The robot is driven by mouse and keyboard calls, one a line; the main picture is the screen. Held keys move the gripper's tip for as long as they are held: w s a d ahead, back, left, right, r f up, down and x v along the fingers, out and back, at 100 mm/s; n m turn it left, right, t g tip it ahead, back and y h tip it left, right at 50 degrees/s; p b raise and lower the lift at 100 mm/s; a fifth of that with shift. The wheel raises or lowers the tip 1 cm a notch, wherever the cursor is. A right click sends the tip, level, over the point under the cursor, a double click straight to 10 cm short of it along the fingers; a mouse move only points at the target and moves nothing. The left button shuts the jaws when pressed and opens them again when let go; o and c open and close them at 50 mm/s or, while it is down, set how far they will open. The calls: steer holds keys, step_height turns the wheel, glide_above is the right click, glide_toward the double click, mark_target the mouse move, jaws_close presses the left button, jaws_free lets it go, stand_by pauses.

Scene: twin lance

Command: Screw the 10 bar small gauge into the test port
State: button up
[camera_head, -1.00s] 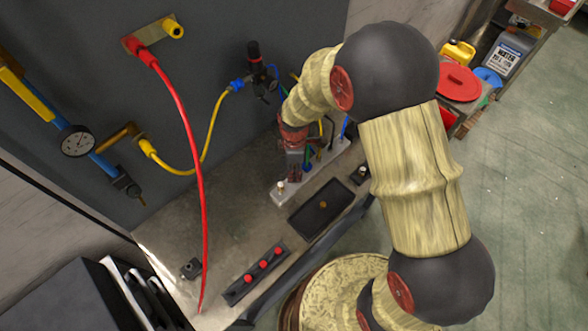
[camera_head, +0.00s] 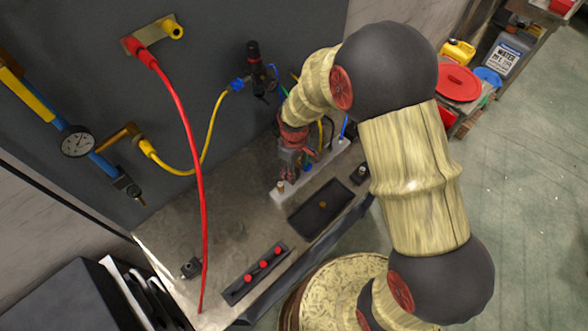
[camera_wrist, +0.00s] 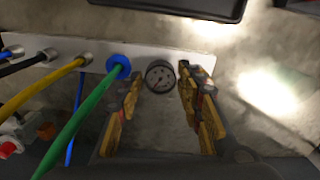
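The small gauge (camera_wrist: 160,77), with a round dark-rimmed dial, sits between the fingertips of my gripper (camera_wrist: 161,82) in the wrist view. The fingers appear closed on its two sides, with the dial facing the camera; their contact and the stem are hard to see. The gauge is at the edge of the pale manifold bar (camera_wrist: 93,52), right of the blue fitting (camera_wrist: 118,66). In the head view my gripper (camera_head: 289,165) is over the left part of this bar, and the gauge cannot be made out. Whether the gauge touches a port is hidden.
A black tray (camera_head: 337,191) lies in front of the bar. A strip with three red knobs (camera_head: 234,296) lies nearer, and a red hose (camera_head: 190,135) hangs at left.

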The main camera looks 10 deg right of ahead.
stand_by(0.3)
steer(key=n, duration=1.3)
steer(key=shift+n, duration=0.3)
steer(key=n, duration=1.1)
steer(key=shift+n, duration=0.3)
steer(key=shift+c, duration=0.5)
